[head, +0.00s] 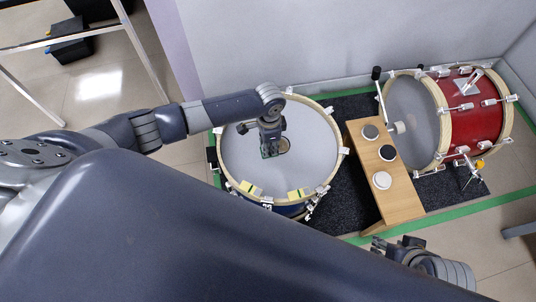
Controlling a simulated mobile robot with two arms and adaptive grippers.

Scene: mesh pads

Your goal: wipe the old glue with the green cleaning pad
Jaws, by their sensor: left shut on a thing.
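My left gripper (270,152) points down over the pale head of the blue drum (300,130). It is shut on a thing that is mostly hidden. A little green shows at the fingers, which fits the green cleaning pad (265,153). A small brownish patch (284,145), which looks like the old glue, lies on the drum head just right of the fingers. I cannot tell whether the pad touches the head. My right gripper (380,244) is low in the picture, partly hidden by my body; its jaws are unclear.
A wooden bench (400,206) right of the drum holds grey (370,132), black (387,153) and white (381,180) round pads. A red bass drum (470,115) with a beater stands behind it. Yellowish pieces (298,194) sit at the drum's near rim. A wall closes the back.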

